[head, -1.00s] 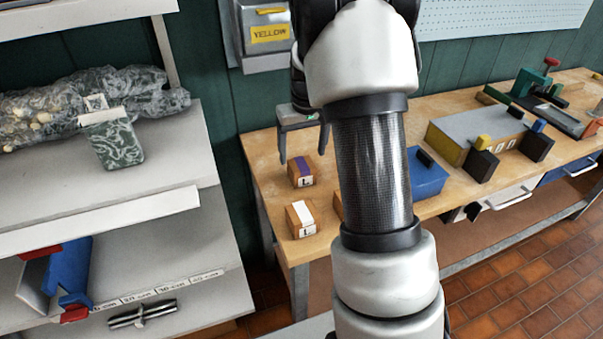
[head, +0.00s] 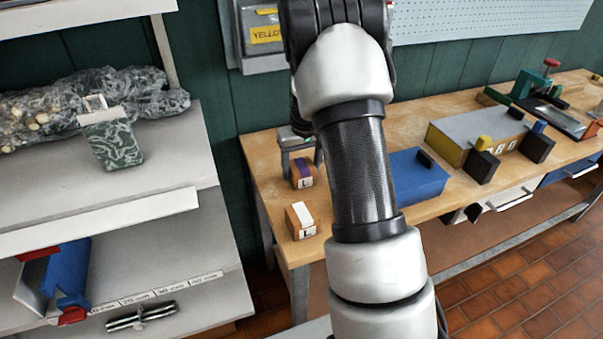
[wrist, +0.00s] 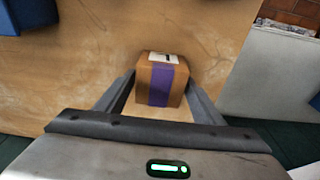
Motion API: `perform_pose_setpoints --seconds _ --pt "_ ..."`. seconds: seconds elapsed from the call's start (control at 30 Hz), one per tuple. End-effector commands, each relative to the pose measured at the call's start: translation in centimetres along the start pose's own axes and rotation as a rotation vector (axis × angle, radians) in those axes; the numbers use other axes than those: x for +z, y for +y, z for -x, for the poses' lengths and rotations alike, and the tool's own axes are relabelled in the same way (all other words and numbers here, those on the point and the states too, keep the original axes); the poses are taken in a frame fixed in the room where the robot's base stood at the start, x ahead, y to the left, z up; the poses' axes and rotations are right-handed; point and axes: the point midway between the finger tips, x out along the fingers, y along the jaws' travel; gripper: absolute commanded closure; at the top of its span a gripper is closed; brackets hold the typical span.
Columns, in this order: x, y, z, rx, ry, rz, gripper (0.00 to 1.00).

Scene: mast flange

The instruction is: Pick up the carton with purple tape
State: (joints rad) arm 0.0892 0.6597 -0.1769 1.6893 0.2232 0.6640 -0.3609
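The carton with purple tape (head: 303,173) is a small brown box near the left end of the wooden workbench. In the wrist view the carton (wrist: 161,82) shows its purple stripe and a white label, and it sits between the two fingers. My gripper (wrist: 160,92) is open around it, with a visible gap beside the carton at the fingers. In the head view my gripper (head: 301,162) is over the carton, with its fingers reaching down beside it. Part of the gripper is hidden behind my arm.
A second carton with white tape (head: 301,219) stands nearer the bench's front left corner. A blue box (head: 416,176) lies to the right on the bench (head: 268,160). A grey shelf unit (head: 165,205) stands at the left. My arm hides part of the bench.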

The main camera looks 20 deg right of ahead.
Motion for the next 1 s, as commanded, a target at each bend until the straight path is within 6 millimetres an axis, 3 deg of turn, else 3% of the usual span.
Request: perform_pose_setpoints --seconds 0.03,0.2,0.53,1.0 --pt "0.0 0.0 0.0 0.0 0.0 0.0 0.47" --pt "0.0 0.0 0.0 0.0 0.0 0.0 0.76" --pt "-0.3 0.0 1.0 0.0 0.004 0.0 0.76" --pt "-1.5 0.0 9.2 0.0 0.004 0.0 0.76"
